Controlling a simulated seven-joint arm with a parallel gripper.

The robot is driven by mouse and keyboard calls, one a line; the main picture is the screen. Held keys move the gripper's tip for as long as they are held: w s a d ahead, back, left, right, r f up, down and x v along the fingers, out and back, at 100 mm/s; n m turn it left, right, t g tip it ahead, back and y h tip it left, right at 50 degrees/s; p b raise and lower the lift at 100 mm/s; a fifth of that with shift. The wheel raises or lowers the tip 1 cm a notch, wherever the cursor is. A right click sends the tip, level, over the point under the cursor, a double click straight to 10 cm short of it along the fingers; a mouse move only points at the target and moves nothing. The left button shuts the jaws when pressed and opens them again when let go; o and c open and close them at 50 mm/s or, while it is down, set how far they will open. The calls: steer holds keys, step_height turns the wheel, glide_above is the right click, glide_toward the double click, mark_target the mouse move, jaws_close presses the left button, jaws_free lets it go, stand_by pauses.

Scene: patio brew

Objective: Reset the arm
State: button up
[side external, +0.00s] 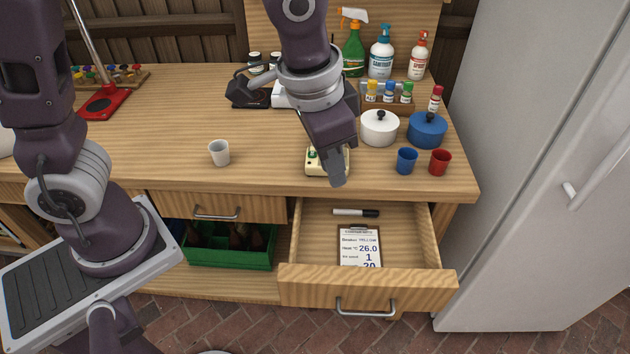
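My arm reaches over the counter (150,150) from the upper middle of the side external view. My gripper (338,178) points down near the counter's front edge, above the open drawer's back. Its fingers line up with the camera, so I cannot tell whether they are open or shut. I see no object clearly held in it. A cream device (313,163) with a green part is just behind the gripper, partly hidden by it. I cannot tell whether they touch.
An open drawer (368,285) holds a marker (356,212) and a clipboard (359,246). A white cup (219,152), blue cup (405,161), red cup (439,162), white pot (379,128) and blue pot (427,130) stand on the counter. A fridge (540,170) bounds the right.

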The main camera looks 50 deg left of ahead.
steer(key=s+a+r+n+t, duration=0.1)
steer(key=s+a+r+n, duration=0.1)
steer(key=s+a+r, duration=0.2)
steer(key=s+a+r+n+t, duration=0.2)
steer(key=s+a+r, duration=0.2)
steer(key=s+a, duration=0.4)
steer(key=s, duration=0.3)
